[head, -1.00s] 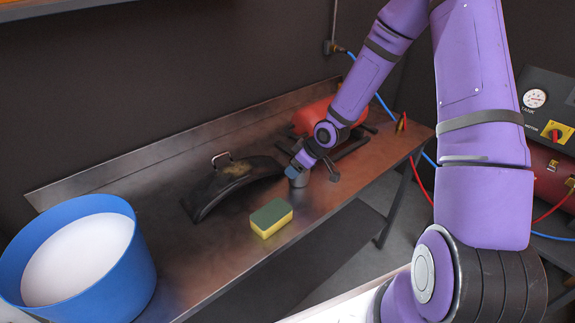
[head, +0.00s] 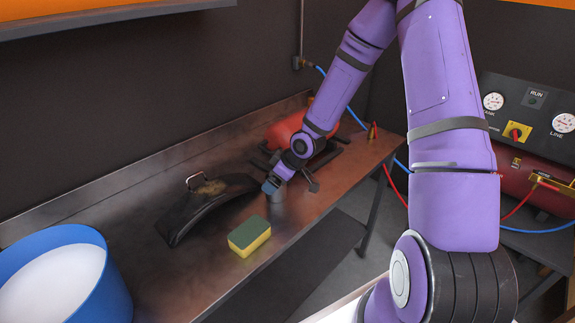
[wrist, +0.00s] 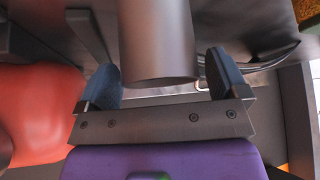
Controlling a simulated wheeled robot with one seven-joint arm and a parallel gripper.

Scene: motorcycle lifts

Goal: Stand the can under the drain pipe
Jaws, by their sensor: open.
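A plain grey can (head: 278,197) stands on the metal bench, at the end of my arm. My gripper (head: 272,185) is at the can, and its blue fingertip partly hides it in the head view. In the wrist view the can (wrist: 157,40) shows as a grey cylinder between the two blue fingers of my gripper (wrist: 163,78). The jaws are open, with a visible gap between the can and each finger. I cannot make out a drain pipe in either view.
The bench (head: 190,270) also holds a yellow-green sponge (head: 249,236), a black curved fender (head: 205,205), a blue tub (head: 110,292) with a white inside and a red tank (head: 285,131) behind my gripper. A red compressor (head: 520,190) with gauges stands at right.

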